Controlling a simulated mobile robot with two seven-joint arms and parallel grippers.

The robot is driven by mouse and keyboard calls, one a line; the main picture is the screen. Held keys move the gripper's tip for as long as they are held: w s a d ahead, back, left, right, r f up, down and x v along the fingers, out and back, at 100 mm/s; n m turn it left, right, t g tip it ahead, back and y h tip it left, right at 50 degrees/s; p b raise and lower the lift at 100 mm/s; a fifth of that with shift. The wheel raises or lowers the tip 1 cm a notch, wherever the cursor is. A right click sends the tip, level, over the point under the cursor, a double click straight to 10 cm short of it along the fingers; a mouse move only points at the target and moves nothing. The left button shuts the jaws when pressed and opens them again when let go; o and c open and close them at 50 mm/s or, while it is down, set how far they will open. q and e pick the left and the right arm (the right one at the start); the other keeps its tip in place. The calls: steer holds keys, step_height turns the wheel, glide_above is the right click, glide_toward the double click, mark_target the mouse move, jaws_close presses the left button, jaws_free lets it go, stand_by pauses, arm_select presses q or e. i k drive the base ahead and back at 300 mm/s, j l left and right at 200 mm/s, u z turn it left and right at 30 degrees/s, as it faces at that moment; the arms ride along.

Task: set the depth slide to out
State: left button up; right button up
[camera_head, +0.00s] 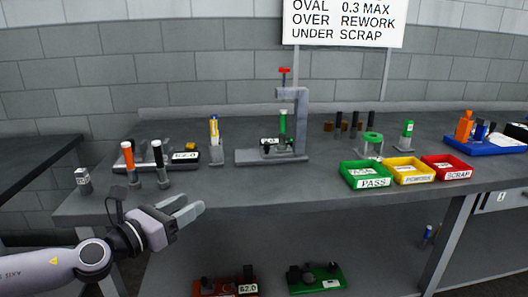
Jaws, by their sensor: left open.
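A grey press stand (300,125) with a red-topped handle (285,71) stands at the middle of the bench. A green upright piece (282,122) is under its arm, above a dark block with a white label (269,142) at its base. I cannot make out which part is the depth slide, or its setting. My left gripper (192,210) is open and empty, in front of the bench's front edge, left of and well short of the press. My right gripper is not in view.
Green (349,181), yellow (397,179) and red (440,178) trays line the right front edge. Orange- and black-handled tools (128,156) stand at the left. A blue tray (485,148) is at the far right. The front-middle bench top (265,185) is clear.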

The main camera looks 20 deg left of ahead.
mark_target(267, 151)
steer(key=i, duration=0.9)
